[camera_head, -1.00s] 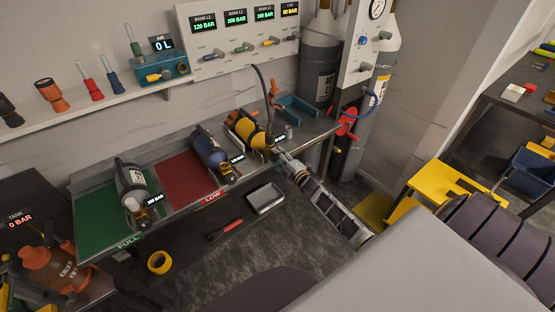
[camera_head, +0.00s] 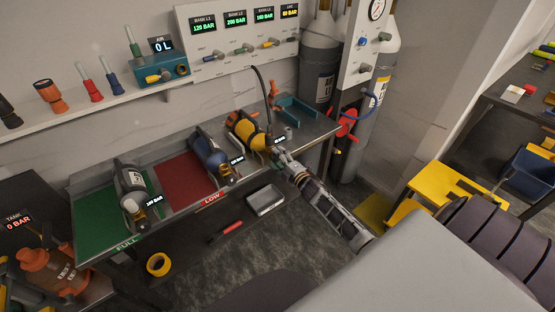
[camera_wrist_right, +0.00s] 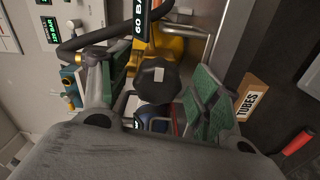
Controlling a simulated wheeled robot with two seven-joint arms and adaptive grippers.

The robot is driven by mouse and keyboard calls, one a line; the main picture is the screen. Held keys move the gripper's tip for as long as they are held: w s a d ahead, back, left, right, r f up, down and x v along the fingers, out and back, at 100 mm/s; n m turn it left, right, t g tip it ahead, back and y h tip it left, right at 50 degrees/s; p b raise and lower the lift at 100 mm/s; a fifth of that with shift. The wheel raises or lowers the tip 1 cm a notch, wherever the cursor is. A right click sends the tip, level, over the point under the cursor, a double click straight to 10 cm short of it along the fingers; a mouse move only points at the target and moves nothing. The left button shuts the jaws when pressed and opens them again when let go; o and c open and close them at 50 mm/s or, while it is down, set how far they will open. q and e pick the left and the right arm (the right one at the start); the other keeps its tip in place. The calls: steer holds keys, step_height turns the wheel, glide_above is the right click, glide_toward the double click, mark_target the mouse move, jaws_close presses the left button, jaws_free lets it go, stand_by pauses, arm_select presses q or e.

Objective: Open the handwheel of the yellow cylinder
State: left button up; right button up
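The yellow cylinder (camera_head: 245,130) lies on the bench at the right of a row of cylinders, with its valve end towards me. My right gripper (camera_head: 273,152) is at that valve end. In the right wrist view the black handwheel (camera_wrist_right: 157,82) sits between the two green-padded fingers of the right gripper (camera_wrist_right: 152,95). The fingers are spread, with a gap on the left side of the wheel; the right finger is close to it, and I cannot tell whether they touch. Part of the yellow cylinder (camera_wrist_right: 172,45) shows behind the wheel. My left gripper is not in view.
A blue cylinder (camera_head: 209,150) and a grey cylinder (camera_head: 130,188) lie to the left on the bench (camera_head: 180,225). A black hose (camera_head: 262,90) runs down to the yellow cylinder's valve. A grey tray (camera_head: 265,200) and a red-handled tool (camera_head: 231,228) are below the bench top.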

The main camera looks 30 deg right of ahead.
steer(key=shift+s, duration=0.15)
steer(key=s, duration=1.1)
steer(key=shift+s+d, duration=0.35)
steer(key=shift+d, duration=0.1)
stand_by(0.4)
stand_by(0.7)
